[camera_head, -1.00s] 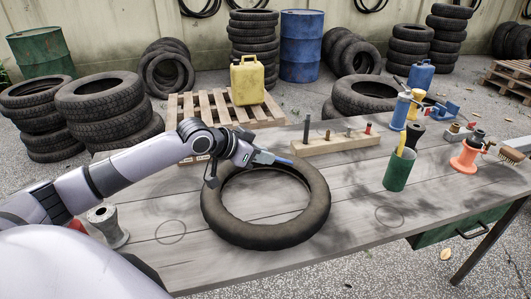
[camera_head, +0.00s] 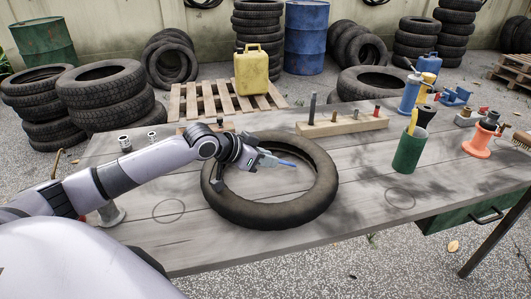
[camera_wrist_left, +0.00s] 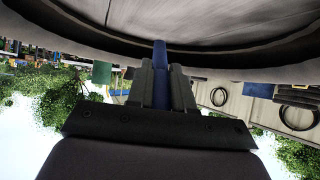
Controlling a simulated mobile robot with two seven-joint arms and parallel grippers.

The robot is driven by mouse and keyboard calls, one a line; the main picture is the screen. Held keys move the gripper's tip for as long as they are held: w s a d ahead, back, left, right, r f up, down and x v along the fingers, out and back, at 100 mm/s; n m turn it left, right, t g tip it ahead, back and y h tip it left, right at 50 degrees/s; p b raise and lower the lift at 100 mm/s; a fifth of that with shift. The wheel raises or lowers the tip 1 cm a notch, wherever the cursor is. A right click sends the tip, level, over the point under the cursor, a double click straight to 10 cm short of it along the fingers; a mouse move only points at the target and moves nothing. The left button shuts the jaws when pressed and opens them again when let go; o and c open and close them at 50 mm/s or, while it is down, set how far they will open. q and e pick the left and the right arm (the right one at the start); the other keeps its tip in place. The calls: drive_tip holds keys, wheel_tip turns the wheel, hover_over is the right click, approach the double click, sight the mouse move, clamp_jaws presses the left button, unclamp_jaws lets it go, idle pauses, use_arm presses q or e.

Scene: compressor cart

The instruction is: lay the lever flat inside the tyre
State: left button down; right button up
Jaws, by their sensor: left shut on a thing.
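The black tyre (camera_head: 322,190) lies flat on the grey wooden table. My left gripper (camera_head: 266,160) reaches in from the left over the tyre's opening. It is shut on the blue lever (camera_head: 287,164), whose end sticks out to the right above the opening. In the left wrist view the lever (camera_wrist_left: 160,62) stands between the fingers (camera_wrist_left: 160,88), and the dark curve of the tyre (camera_wrist_left: 60,38) spans the top. The part of the lever inside the jaws is hidden. I cannot tell its exact height above the table. My right gripper is not in view.
A wooden block with upright pegs (camera_head: 345,125) stands behind the tyre. A green cup (camera_head: 409,152) stands to the right, with an orange spool (camera_head: 478,141) farther right. The table's front left and the space between tyre and cup are clear.

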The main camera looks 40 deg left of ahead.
use_arm(q)
drive_tip(key=c, duration=0.9)
unclamp_jaws()
drive_tip(key=shift+v, duration=3.55)
drive_tip(key=shift+s+f, duration=0.1)
